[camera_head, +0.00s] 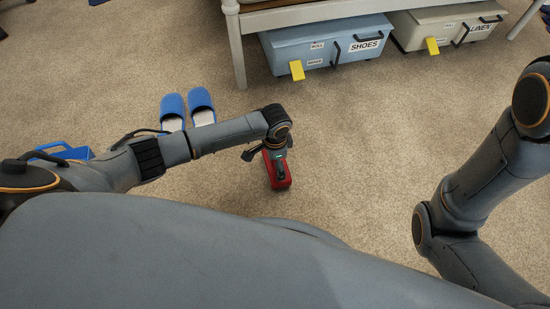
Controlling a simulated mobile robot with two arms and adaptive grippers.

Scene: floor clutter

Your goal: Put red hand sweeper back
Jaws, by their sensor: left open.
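The red hand sweeper (283,183) lies on the carpet near the middle of the view. My left gripper (270,160) is directly above it, pointing down, with its fingers spread apart. The gripper covers the upper part of the sweeper, and I cannot tell whether it touches it. My right arm shows at the right edge, but its gripper is out of view.
A pair of blue slippers (201,99) lies behind my left arm. A blue item (62,152) is partly hidden at the left. A blue SHOES bin (325,45) and a beige LINEN bin (445,25) sit under a bed frame (235,45). Carpet right of the sweeper is clear.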

